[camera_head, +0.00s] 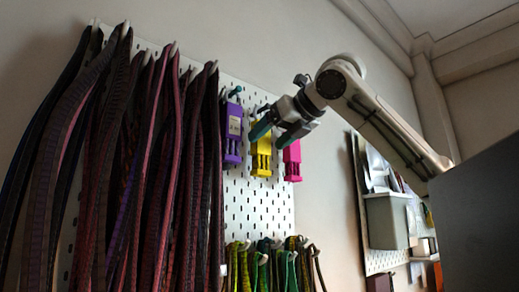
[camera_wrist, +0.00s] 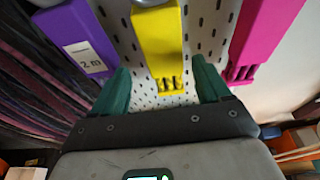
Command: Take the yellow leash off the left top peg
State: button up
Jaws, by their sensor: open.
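A yellow piece (camera_head: 261,161) with slots at its lower end hangs on the white pegboard (camera_head: 252,205), between a purple piece (camera_head: 232,135) and a pink piece (camera_head: 292,160). Its top is hidden behind my gripper in the head view and cut off in the wrist view. My gripper (camera_head: 270,136) is open in front of the yellow piece. In the wrist view its green fingers (camera_wrist: 161,68) stand apart, one on each side of the yellow piece (camera_wrist: 158,42).
Many dark red and purple straps (camera_head: 120,160) hang at the left of the board. Yellow and green cords (camera_head: 265,265) hang on lower pegs. A second board with a grey bin (camera_head: 387,222) is at the right. Bare board lies below the three pieces.

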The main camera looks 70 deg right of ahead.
aim_at(265, 143)
jog(key=x, duration=0.5)
jog(key=shift+s+d, duration=0.15)
jog(key=shift+d, duration=0.15)
jog(key=c, duration=1.1)
jog(key=shift+r, duration=0.1)
jog(key=shift+c, duration=0.2)
